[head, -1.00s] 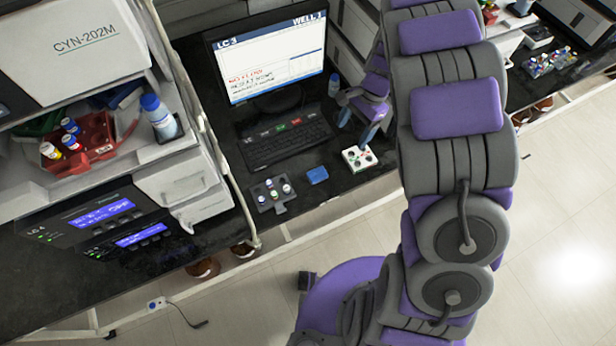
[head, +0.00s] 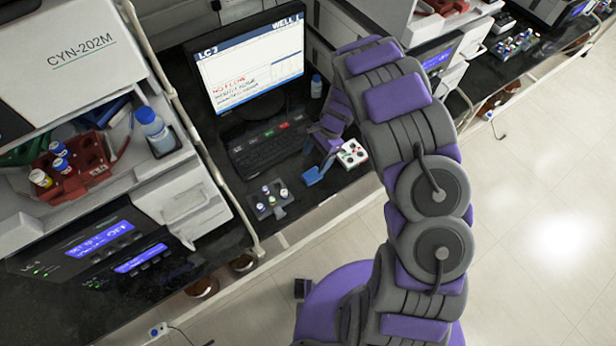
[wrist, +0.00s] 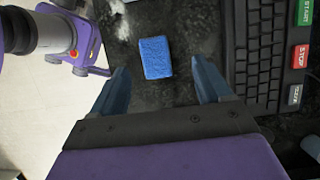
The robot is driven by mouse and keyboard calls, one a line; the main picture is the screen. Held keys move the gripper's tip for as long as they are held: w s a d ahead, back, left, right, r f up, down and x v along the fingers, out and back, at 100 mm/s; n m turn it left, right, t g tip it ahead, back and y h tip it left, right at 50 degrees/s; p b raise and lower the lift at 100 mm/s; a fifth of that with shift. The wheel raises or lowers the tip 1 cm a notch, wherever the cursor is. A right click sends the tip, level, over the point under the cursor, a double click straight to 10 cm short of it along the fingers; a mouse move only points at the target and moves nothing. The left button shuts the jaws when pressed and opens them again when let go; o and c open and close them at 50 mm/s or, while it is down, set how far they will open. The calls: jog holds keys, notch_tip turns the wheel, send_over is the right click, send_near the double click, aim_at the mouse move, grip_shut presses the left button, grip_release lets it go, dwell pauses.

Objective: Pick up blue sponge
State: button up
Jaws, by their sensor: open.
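The blue sponge (head: 311,178) lies flat on the black worktop in front of the keyboard. In the wrist view the sponge (wrist: 155,57) lies ahead of the gap between the fingertips, with dark surface showing on both sides of it. My gripper (wrist: 161,72) is open and empty, its two blue fingers on either side of that gap. In the head view my gripper (head: 322,160) is just above and beside the sponge, and its fingers partly overlap it. I cannot tell the exact height left between fingers and worktop.
A dark holder with vials (head: 268,200) stands left of the sponge, and a white block with coloured tops (head: 352,153) stands right. The keyboard (head: 268,150) and monitor (head: 250,65) are behind. The worktop's front edge is close to the sponge.

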aim_at(313, 174)
jog(key=shift+s+f, duration=0.15)
jog(key=shift+f, duration=0.5)
jog(key=shift+s+d+f, duration=0.15)
jog(key=shift+d+f, duration=0.3)
jog(key=shift+d, duration=0.35)
jog(key=shift+s+f+b, duration=0.1)
jog(key=shift+f+b, duration=0.2)
jog(key=shift+f, duration=0.05)
jog(key=a+f, duration=0.2)
jog(key=a+f+b, duration=0.1)
jog(key=f, duration=0.1)
jog(key=shift+s+f, duration=0.1)
jog(key=shift+s, duration=0.25)
jog(key=shift+d, duration=0.45)
jog(key=shift+c, duration=0.3)
jog(key=shift+d, duration=0.3)
jog(key=c, duration=0.3)
jog(key=shift+a, duration=0.45)
jog(key=c, duration=0.8)
jog(key=shift+d, duration=0.15)
jog(key=shift+c, duration=0.2)
jog(key=shift+r, duration=0.25)
